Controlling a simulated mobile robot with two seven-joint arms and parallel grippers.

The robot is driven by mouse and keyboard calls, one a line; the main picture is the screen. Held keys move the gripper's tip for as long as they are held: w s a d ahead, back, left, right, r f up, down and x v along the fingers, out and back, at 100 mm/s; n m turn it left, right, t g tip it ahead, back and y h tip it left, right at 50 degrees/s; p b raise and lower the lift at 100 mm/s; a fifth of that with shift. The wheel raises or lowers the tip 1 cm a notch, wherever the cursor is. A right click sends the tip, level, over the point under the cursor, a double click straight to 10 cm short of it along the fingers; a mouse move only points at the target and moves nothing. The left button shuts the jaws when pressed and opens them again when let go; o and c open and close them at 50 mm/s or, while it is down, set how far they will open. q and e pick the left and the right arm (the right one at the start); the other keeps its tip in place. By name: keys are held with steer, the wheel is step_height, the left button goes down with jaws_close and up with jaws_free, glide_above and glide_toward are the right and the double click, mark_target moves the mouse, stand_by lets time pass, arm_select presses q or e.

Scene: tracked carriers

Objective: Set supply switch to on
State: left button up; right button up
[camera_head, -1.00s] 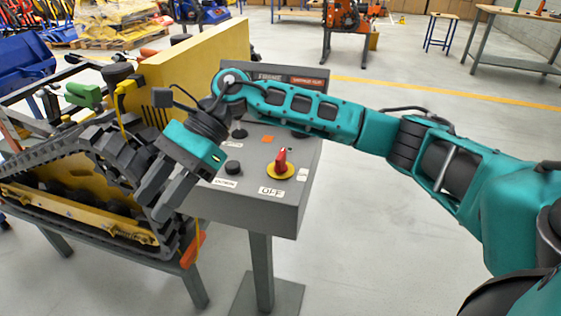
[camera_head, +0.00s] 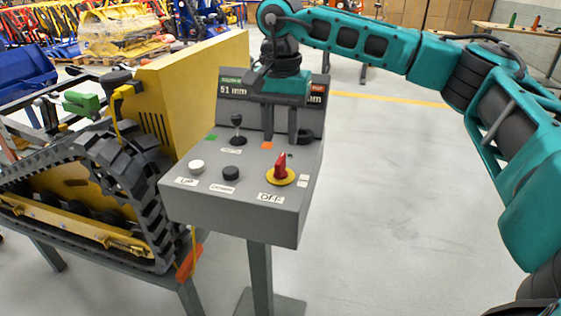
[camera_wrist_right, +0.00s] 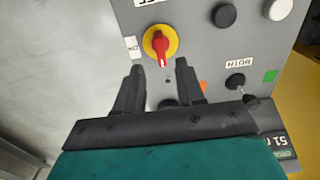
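The supply switch (camera_head: 281,172) is a red rotary handle on a yellow disc, at the right of the grey control box. An OFF label (camera_head: 270,198) sits in front of it. The switch also shows in the right wrist view (camera_wrist_right: 160,44), just beyond the fingertips. My right gripper (camera_head: 280,138) points down over the back of the panel, behind the switch. Its two fingers are apart with nothing between them, and neither appears to touch the switch. It also shows in the right wrist view (camera_wrist_right: 157,70). My left gripper is not in view.
The box also carries a white button (camera_head: 197,167), a black button (camera_head: 231,173) and a black joystick (camera_head: 237,128). A display (camera_head: 233,90) behind is partly hidden by my gripper. A yellow tracked carrier (camera_head: 95,190) stands close at left. Floor at right is clear.

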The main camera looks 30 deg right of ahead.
mark_target(281, 158)
step_height(281, 158, down, 7)
steer(key=shift+f+b, duration=0.1)
steer(key=shift+b, duration=0.25)
jaws_close()
